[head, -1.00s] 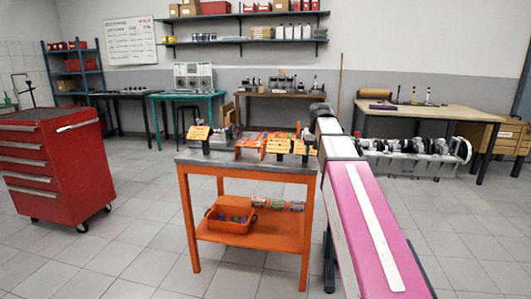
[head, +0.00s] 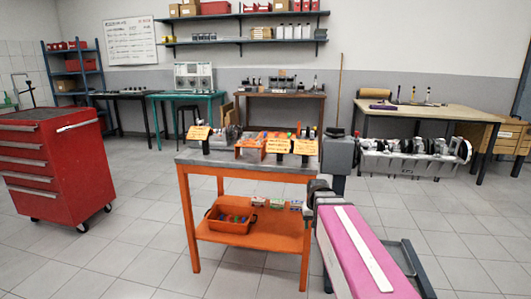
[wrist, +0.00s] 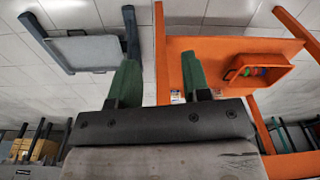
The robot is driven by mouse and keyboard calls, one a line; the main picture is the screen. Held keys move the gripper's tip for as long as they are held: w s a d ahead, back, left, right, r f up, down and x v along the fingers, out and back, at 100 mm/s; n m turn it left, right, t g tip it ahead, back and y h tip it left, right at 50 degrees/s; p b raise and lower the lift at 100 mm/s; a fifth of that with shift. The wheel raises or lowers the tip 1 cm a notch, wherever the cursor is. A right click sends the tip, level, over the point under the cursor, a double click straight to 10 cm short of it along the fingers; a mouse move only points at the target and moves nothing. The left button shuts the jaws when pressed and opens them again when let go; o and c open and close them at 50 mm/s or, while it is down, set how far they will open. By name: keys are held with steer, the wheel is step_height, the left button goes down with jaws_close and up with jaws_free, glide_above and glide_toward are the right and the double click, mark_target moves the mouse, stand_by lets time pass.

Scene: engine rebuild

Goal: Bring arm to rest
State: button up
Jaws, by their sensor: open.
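My gripper (wrist: 160,78) shows in the wrist view with its two green fingers spread apart and nothing between them. In the head view my pink and white arm reaches in from the lower right, and its far end is beside the right side of the orange cart (head: 185,215), below the cart's top. The fingers cannot be made out in the head view. In the wrist view the orange cart (wrist: 225,48) is close beyond the right finger. I cannot tell whether anything touches.
An orange bin (head: 230,222) with coloured items sits on the cart's lower shelf. A red tool cabinet (head: 55,165) stands left. Floor left of the cart is clear.

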steer(key=s+f+g, duration=0.1)
steer(key=s+f, duration=0.9)
